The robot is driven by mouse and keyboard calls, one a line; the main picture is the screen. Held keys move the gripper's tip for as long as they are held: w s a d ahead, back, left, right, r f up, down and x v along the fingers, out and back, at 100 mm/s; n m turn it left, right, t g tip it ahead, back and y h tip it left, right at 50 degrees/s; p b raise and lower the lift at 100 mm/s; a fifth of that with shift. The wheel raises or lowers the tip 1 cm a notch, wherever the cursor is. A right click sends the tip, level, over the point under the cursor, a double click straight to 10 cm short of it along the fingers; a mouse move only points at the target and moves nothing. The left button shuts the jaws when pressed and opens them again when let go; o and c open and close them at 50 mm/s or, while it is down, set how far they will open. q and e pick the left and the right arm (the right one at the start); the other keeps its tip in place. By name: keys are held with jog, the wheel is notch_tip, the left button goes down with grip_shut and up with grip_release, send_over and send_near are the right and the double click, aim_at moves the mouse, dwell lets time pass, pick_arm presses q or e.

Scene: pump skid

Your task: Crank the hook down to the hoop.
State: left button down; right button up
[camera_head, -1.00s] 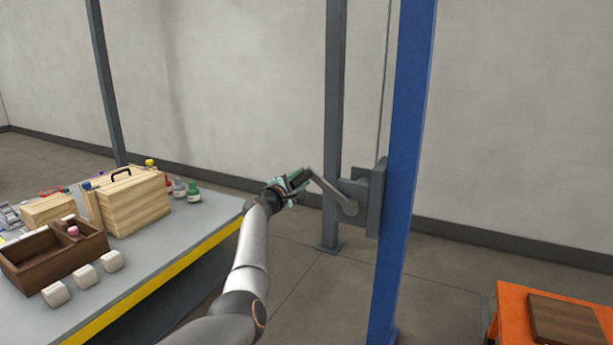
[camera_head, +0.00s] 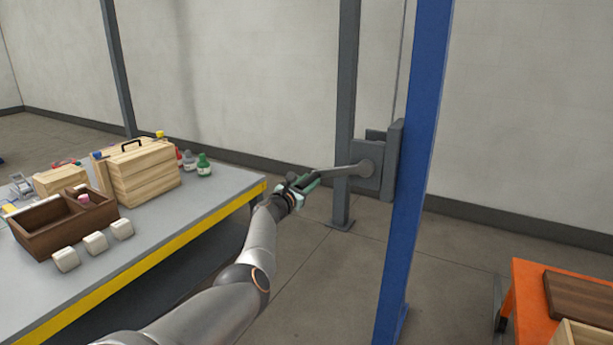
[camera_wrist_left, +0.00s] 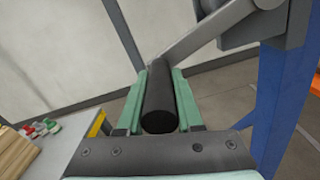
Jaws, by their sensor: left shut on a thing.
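The winch (camera_head: 376,172) is a grey box with a backing plate, mounted at the blue post (camera_head: 421,130). Its grey crank arm (camera_head: 340,170) reaches left from the hub, tilted slightly down to its outer end. My left gripper (camera_head: 306,182) is at that outer end. In the left wrist view, its green fingers (camera_wrist_left: 160,98) are shut on the black crank handle (camera_wrist_left: 160,108), one on each side. The crank arm also shows there, running to the upper right. A thin cable (camera_head: 401,60) runs up from the winch. The hook, the hoop and my right gripper are not in view.
A grey table with a yellow edge (camera_head: 190,256) stands left, bearing a wooden box (camera_head: 145,178), a dark tray (camera_head: 62,240), bottles and white blocks. A grey post (camera_head: 345,100) stands behind the crank. An orange table (camera_head: 527,300) is at lower right. Floor between is clear.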

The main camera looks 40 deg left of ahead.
pick_arm(q)
jog(key=f+n, duration=0.1)
jog(key=d+f+n, duration=0.1)
jog(key=shift+w+f+b, duration=0.15)
jog(key=shift+f+b, duration=0.15)
dwell(0.3)
jog(key=c, duration=0.6)
grip_release()
jog(key=shift+d, duration=0.1)
